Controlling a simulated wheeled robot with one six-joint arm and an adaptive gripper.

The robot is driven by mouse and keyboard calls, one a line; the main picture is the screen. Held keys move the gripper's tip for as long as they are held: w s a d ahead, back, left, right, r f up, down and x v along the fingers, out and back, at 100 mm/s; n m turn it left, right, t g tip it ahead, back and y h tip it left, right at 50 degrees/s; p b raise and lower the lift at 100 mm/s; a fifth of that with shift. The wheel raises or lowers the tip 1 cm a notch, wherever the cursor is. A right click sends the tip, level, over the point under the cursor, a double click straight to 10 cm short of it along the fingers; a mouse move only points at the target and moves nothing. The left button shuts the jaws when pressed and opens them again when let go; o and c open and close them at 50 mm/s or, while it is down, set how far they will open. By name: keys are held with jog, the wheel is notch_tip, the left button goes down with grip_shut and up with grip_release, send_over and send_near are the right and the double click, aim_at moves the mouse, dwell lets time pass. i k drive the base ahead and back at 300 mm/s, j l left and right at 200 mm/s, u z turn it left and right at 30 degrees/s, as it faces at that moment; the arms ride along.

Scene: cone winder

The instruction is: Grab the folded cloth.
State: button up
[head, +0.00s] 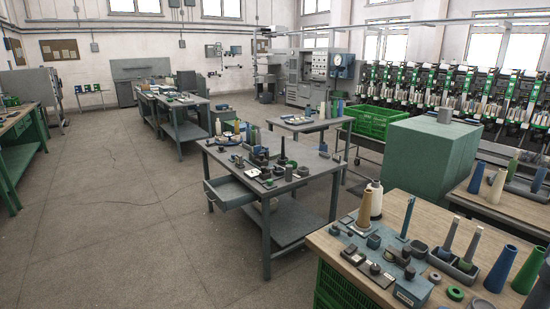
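I cannot make out a folded cloth for certain in the head view; many items on the tables are too small to tell apart. A small blue item (260,156) stands among dark parts on the grey middle table (222,158), but I cannot tell what it is. My gripper is not in view.
A wooden-topped table (336,252) at the front right holds cones, blocks and a grey tray. The middle table has an open drawer (231,194). A green crate (370,122) and a large green box (432,150) stand behind. Open floor (110,220) lies to the left.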

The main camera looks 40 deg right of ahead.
aim_at(274, 156)
jog(key=i+u, duration=0.1)
jog(key=i, duration=3.8)
jog(key=i+z, duration=0.2)
jog(key=i, duration=0.25)
jog(key=i+j+z, duration=0.25)
jog(key=i, duration=0.2)
jog(key=i+j+z, duration=0.2)
jog(key=i, duration=0.25)
jog(key=i+j+z, duration=0.2)
jog(key=i, duration=0.25)
jog(key=i+j+z, duration=0.25)
jog(key=z, duration=0.15)
jog(key=i+j+z, duration=0.2)
jog(key=z, duration=0.2)
jog(key=i+j+z, duration=0.15)
jog(key=j+z, duration=0.25)
jog(key=i+j+z, duration=0.1)
jog(key=j+z, duration=1.05)
jog(key=j, duration=0.35)
jog(key=k+j+z, duration=0.1)
jog(key=j+z, duration=0.2)
jog(key=j, duration=0.35)
